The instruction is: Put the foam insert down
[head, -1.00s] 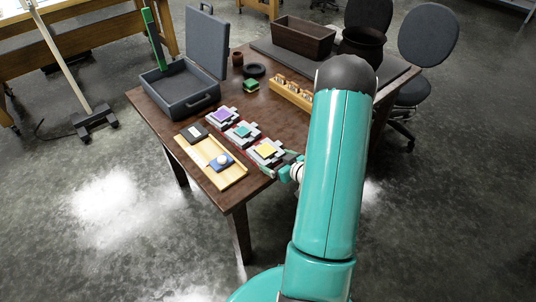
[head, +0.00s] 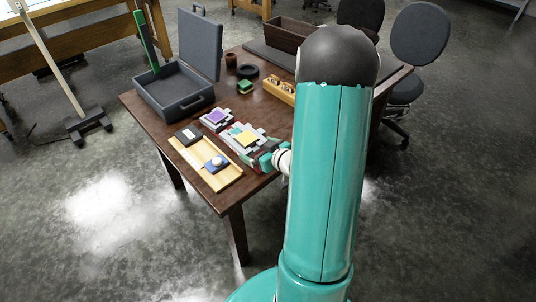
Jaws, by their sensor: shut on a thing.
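My gripper (head: 264,156) is at the near right edge of the wooden table, partly hidden behind my arm. It is shut on a grey stepped piece with a yellow square (head: 247,138), which I take to be the foam insert. The piece covers most of a similar grey piece with a teal square; whether they touch is not clear. Another grey piece with a purple square (head: 216,117) lies just beyond. An open grey case (head: 172,97) stands at the table's far left, with its lid up.
A light wooden tray (head: 224,180) with a blue block and white ball, and a dark block (head: 188,134), lie at the near left. A wooden rack (head: 279,91), green block (head: 244,86) and black ring (head: 249,71) are farther back.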

